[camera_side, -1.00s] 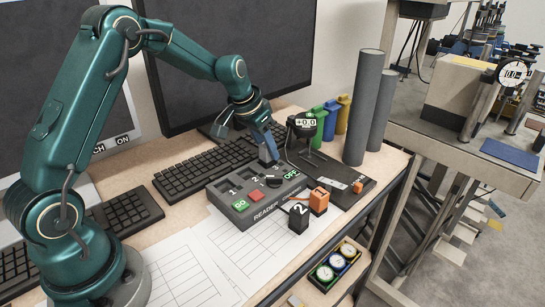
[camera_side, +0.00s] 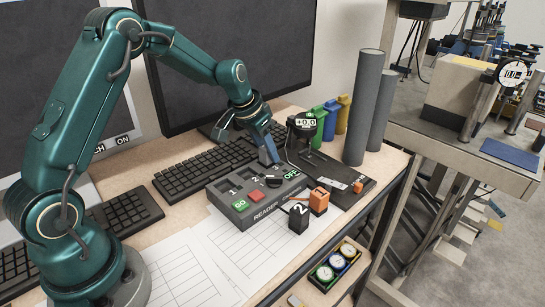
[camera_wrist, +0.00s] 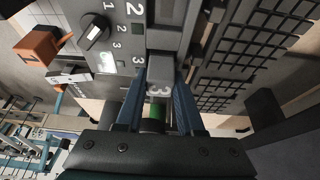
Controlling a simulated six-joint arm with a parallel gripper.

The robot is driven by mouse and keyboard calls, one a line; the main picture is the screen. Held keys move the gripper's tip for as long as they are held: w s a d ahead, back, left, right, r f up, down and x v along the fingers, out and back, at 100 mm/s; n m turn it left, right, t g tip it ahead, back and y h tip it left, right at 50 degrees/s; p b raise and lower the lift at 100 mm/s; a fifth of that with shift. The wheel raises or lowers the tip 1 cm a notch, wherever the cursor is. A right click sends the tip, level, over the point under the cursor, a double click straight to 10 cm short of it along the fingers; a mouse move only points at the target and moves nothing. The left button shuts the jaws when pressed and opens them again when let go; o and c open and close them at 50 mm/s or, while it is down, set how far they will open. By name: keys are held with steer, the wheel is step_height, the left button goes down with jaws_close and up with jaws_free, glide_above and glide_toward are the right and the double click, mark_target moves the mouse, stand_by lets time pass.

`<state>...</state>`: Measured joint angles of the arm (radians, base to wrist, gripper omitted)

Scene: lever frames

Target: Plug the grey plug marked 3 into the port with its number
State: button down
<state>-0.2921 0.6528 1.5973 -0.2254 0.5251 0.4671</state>
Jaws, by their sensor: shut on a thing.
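My gripper (camera_wrist: 159,100) is shut on the grey plug marked 3 (camera_wrist: 158,72), one blue finger on each side of it. In the wrist view the plug is beside the panel's printed 3, and its far end covers the port there. In the side view my gripper (camera_side: 270,160) is low over the back edge of the reader box (camera_side: 240,215), near the right end of its row of numbers. I cannot tell how far the plug sits in the port, if at all.
A black block marked 2 (camera_side: 298,218) and an orange block marked 1 (camera_side: 319,201) stand in front of the reader. A gauge on a stand (camera_side: 304,126) is close behind my gripper. A keyboard (camera_side: 200,172) lies to the left. Grey cylinders (camera_side: 363,110) stand at the right.

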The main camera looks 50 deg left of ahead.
steer(key=shift+c, duration=0.2)
jaws_free()
steer(key=shift+r, duration=0.15)
steer(key=shift+r, duration=3.35)
steer(key=shift+d, duration=0.1)
